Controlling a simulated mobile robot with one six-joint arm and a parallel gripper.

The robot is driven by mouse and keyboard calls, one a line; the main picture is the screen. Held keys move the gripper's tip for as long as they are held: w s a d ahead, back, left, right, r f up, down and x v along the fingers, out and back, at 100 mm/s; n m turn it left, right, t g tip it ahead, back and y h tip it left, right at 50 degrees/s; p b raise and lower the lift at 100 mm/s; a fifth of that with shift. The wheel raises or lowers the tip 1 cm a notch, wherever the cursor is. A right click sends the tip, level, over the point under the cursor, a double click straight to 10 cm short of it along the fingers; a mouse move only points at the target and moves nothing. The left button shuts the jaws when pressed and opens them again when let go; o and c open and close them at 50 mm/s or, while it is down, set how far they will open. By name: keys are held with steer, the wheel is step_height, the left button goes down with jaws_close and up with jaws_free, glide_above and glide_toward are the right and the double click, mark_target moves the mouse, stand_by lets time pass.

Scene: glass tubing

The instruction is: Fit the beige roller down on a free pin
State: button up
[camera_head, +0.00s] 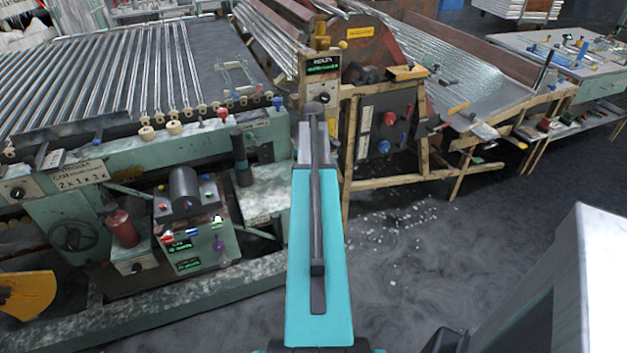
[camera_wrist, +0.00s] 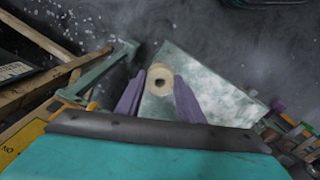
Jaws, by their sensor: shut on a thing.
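In the wrist view the beige roller (camera_wrist: 152,73) is a short ring with a dark hole in its end. The two purple fingers of my gripper (camera_wrist: 160,84) are shut on it from both sides, with the hole facing the wrist camera. In the head view my teal arm reaches toward the machine and hides the gripper and the held roller. Other beige rollers, such as this one (camera_head: 147,133), sit in a row along the front rail of the green machine (camera_head: 120,160). A bare pin cannot be made out in either view.
Below the held roller in the wrist view is a mottled pale green surface (camera_wrist: 205,95). A wooden frame (camera_wrist: 35,75) stands at the left there. In the head view a wooden stand (camera_head: 348,160) is right of my arm. Open grey floor (camera_head: 430,270) lies in front of it.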

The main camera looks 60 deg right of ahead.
steer(key=shift+r, duration=0.7)
steer(key=shift+s+a+r, duration=0.15)
steer(key=shift+a+r, duration=0.2)
steer(key=shift+r, duration=0.2)
steer(key=s+a+b, duration=0.1)
steer(key=s+a, duration=0.1)
steer(key=a, duration=0.5)
steer(key=s+a+r+b, duration=0.1)
steer(key=s+a, duration=0.2)
steer(key=a, duration=0.4)
steer(key=shift+s+r, duration=0.2)
steer(key=shift+s, duration=0.1)
steer(key=shift+a, duration=0.1)
